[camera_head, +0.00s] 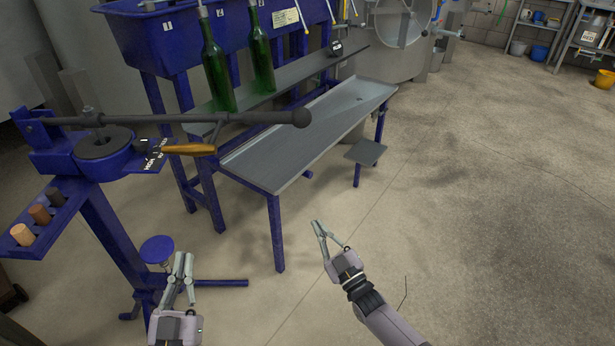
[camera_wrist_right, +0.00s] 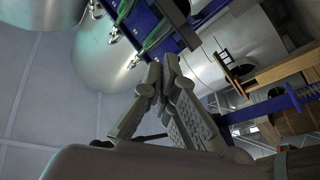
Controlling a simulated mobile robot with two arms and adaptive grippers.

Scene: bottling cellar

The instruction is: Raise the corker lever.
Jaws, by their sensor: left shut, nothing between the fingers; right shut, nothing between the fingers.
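The blue corker (camera_head: 100,160) stands at the left in the head view. A wooden handle (camera_head: 188,149) sticks out just below the lever. My left gripper (camera_head: 183,258) is shut and empty, low beside the corker's round blue plate (camera_head: 157,249). My right gripper (camera_head: 318,226) is shut and empty, below and apart from the knob. Its fingers also show in the right wrist view (camera_wrist_right: 163,72).
A blue bench with a grey tray (camera_head: 310,130) stands behind the lever. Green bottles (camera_head: 215,75) stand on its shelf (camera_head: 300,75). Several corks (camera_head: 22,235) sit in the corker's side rack. Steel tanks are behind. The floor (camera_head: 470,220) at the right is clear.

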